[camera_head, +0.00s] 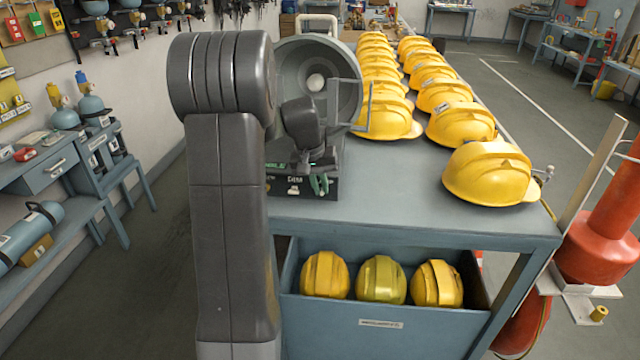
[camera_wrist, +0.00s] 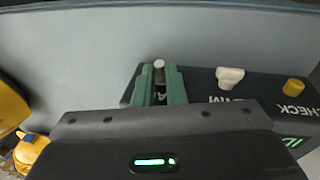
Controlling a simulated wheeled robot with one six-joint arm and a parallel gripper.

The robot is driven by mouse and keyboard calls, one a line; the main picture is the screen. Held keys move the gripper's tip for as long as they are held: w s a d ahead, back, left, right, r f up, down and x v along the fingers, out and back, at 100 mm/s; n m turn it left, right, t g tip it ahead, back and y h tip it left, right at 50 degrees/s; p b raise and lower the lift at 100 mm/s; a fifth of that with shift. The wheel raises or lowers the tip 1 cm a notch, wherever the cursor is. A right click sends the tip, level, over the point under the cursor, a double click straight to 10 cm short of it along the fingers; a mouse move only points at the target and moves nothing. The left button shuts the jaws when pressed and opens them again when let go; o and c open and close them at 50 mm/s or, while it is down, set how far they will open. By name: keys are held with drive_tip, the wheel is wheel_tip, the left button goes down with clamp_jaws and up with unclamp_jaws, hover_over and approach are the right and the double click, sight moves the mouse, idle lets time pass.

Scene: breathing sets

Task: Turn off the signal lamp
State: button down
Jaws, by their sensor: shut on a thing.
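The signal lamp (camera_head: 290,62) stands on the near left of the blue-grey table, its round reflector facing me with a pale bulb at its centre. I cannot tell from the bulb whether it is lit. In the wrist view its dark control box (camera_wrist: 205,88) carries a small pale-tipped switch (camera_wrist: 159,65), a white knob (camera_wrist: 230,77) and a yellow button (camera_wrist: 294,86) by the word CHECK. A green lit mark shows at the box's right edge. My gripper (camera_wrist: 160,84) has its green fingers shut on the pale-tipped switch. In the head view my arm partly hides the lamp and box.
Rows of yellow helmets (camera_head: 487,174) stand on the table (camera_head: 430,215) right of the lamp. Several more lie in the drawer (camera_head: 380,335) below. A red cylinder (camera_head: 603,245) stands at right, shelves with blue cylinders at left. Some tabletop in front is clear.

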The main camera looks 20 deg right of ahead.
drive_tip(key=c, duration=1.5)
unclamp_jaws()
drive_tip(key=shift+r, duration=0.1)
drive_tip(key=v, duration=1.3)
drive_tip(key=shift+r+b, duration=0.25)
drive_tip(key=shift+b, duration=0.1)
